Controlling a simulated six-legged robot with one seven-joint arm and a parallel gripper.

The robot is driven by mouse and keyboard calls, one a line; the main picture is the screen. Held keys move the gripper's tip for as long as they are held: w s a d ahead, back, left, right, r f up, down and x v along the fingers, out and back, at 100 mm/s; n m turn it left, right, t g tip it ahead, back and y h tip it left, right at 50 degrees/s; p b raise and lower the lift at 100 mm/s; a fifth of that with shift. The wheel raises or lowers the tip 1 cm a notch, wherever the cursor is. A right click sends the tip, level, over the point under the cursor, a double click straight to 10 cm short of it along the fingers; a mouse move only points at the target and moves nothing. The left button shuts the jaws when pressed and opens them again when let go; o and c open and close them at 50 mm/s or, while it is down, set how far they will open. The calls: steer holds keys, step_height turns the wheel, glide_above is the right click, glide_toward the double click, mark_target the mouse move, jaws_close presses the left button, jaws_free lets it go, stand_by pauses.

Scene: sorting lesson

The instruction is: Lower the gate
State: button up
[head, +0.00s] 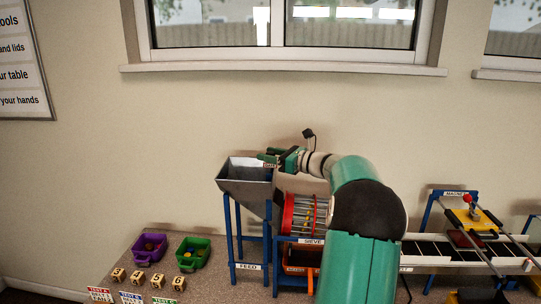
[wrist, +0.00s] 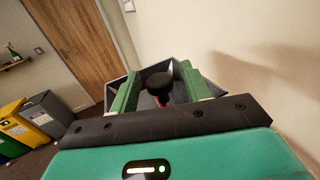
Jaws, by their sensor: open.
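The grey metal hopper (head: 240,186) stands on a blue frame labelled FEED, left of the sieve. The fingers are open, with a gap on both sides of the knob. The hopper's grey walls (wrist: 115,88) show behind them. The gate plate itself is hidden, and I cannot tell its height.
The sieve drum (head: 305,213) with a red rim is right of the hopper, partly behind my arm. A conveyor with a magnet frame (head: 475,218) stands farther right. The wall is close behind.

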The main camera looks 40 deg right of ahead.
steer(key=v, duration=1.3)
steer(key=shift+s, duration=0.4)
steer(key=shift+d, duration=0.1)
steer(key=w+a+f+n+g+y, duration=0.15)
steer(key=a+n+g, duration=0.45)
steer(key=a, duration=1.1)
steer(key=w+a+f+n+g, duration=0.3)
steer(key=a+n, duration=0.5)
steer(key=a, duration=0.9)
steer(key=s+a+f+n+g+h, duration=0.1)
steer(key=s+a+f+n+h, duration=0.2)
steer(key=s+a+n, duration=0.4)
steer(key=s+a+f+n+g+h, duration=0.1)
steer(key=s+a+f+n+h, duration=0.1)
steer(key=s+a+n, duration=0.6)
steer(key=s+n+h, duration=0.1)
steer(key=s+n, duration=0.1)
steer(key=n, duration=0.1)
steer(key=shift+s+a+f+n+g, duration=0.2)
steer(key=shift+a+f+n+g, duration=0.15)
steer(key=shift+f+n+g, duration=0.05)
